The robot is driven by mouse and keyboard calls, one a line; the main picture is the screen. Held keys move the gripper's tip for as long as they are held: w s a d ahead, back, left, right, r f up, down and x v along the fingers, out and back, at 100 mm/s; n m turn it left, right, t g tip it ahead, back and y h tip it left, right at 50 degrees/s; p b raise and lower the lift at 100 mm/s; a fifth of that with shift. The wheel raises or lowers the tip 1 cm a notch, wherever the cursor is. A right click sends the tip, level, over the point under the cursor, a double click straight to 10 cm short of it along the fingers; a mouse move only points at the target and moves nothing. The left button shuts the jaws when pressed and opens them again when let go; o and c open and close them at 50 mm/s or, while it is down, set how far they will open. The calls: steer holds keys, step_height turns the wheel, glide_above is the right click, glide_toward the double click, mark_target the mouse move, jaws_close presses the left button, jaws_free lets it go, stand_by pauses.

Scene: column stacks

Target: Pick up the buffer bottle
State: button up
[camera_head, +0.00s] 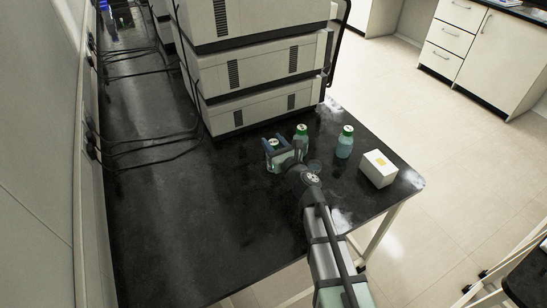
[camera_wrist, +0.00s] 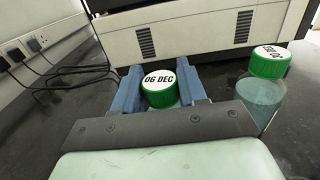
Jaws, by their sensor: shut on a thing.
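My gripper (camera_head: 277,150) is over the black bench, in front of the stacked units. Its blue fingers, also in the wrist view (camera_wrist: 160,88), are shut on a bottle with a green cap (camera_wrist: 159,80). The white cap top reads "OG DEC"; most of the bottle's body is hidden by my gripper. I cannot tell whether it touches the bench. A second green-capped bottle (camera_head: 301,134) stands just beyond my gripper. A third bottle (camera_head: 345,143), clear with bluish contents, stands to its right. I cannot tell from the labels which is the buffer bottle.
Stacked white units (camera_head: 250,75) stand behind the bottles. Black cables (camera_head: 140,150) run along the left wall. The bench's left and front area (camera_head: 190,230) is clear.

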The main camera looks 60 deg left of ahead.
jaws_close()
steer(key=shift+r, duration=0.1)
step_height(320, 180, up, 10)
steer(key=shift+f, duration=0.1)
stand_by(0.6)
